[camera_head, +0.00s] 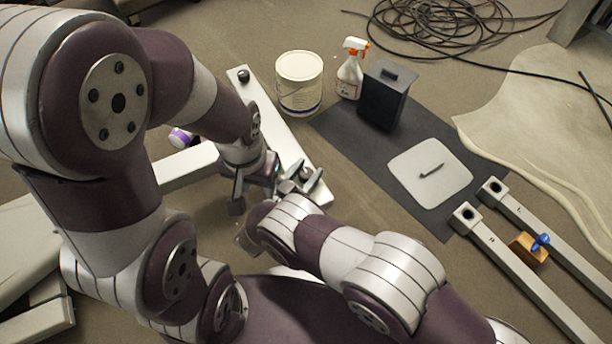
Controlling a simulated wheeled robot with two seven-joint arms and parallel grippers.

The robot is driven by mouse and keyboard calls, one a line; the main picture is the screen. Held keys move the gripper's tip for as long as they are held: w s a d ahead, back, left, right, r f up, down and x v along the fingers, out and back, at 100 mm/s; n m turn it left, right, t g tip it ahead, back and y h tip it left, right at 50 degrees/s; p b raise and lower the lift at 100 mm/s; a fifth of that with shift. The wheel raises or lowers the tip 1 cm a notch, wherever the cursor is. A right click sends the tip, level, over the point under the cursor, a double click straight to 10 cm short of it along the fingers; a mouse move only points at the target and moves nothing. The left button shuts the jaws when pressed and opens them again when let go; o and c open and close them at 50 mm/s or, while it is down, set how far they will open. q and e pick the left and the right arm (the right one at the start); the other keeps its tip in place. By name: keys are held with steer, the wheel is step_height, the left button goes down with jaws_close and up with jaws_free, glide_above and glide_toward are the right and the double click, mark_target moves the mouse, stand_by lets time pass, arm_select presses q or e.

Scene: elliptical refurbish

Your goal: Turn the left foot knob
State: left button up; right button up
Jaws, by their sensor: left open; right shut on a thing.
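The white foot beam (285,145) lies slantwise on the floor in the head view. A dark round foot knob (243,76) sits at its far end. The beam's near end is partly hidden by my grippers, and I cannot make out a knob there. My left gripper (258,196) points down over the near part of the beam, with its fingers apart. My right gripper (248,238) is low beside it, mostly hidden by its own wrist. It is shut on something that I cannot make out.
A white bucket (299,82), a spray bottle (351,70) and a dark box (384,95) stand beyond the beam. Cables (440,30) are coiled behind.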

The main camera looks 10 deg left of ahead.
mark_target(307, 172)
steer(key=shift+m+g+h+b, duration=0.3)
steer(key=shift+m+h, duration=0.1)
steer(key=shift+h, duration=0.2)
steer(key=o, duration=0.9)
steer(key=shift+o, duration=0.2)
steer(key=shift+r, duration=0.15)
step_height(307, 172, up, 6)
steer(key=p, duration=0.4)
steer(key=shift+w+f+p, duration=0.1)
steer(key=shift+f+p, duration=0.15)
steer(key=shift+p, duration=0.1)
steer(key=s+d+r+p, duration=0.1)
steer(key=d+r+p, duration=0.1)
steer(key=d, duration=0.3)
steer(key=s+d+r+p, duration=0.2)
steer(key=d+r+p, duration=0.1)
steer(key=d, duration=0.3)
steer(key=shift+d+p, duration=0.2)
steer(key=shift+p, duration=0.7)
